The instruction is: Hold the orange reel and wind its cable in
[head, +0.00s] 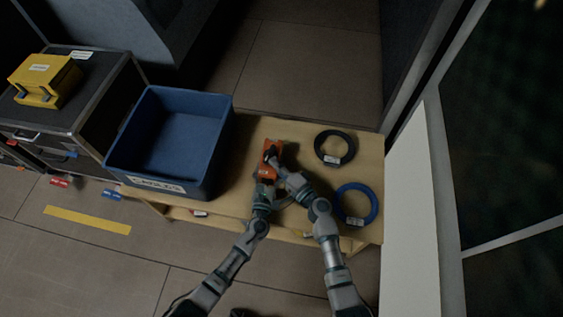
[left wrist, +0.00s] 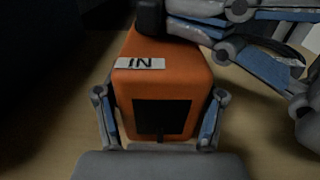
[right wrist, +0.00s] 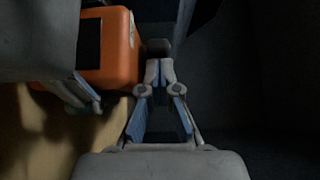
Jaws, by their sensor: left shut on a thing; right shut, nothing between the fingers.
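The orange reel (head: 267,172) sits on the wooden table, right of the blue crate. In the left wrist view the reel (left wrist: 165,75) is a boxy orange body with a white "IN" label and a dark square opening facing me. My left gripper (left wrist: 160,125) is shut on the reel, one finger on each side. My right gripper (right wrist: 160,75) is shut and empty, its fingertips together beside the reel (right wrist: 122,55) at a dark knob-like part (right wrist: 158,47). I cannot tell whether they touch it. The cable is not clearly visible.
The blue crate (head: 122,165) stands open and empty at the table's left. A black cable coil (head: 347,150) and a blue cable coil (head: 372,205) lie on the table (head: 310,128) to the right. A yellow case (head: 45,80) rests on a dark cabinet at far left.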

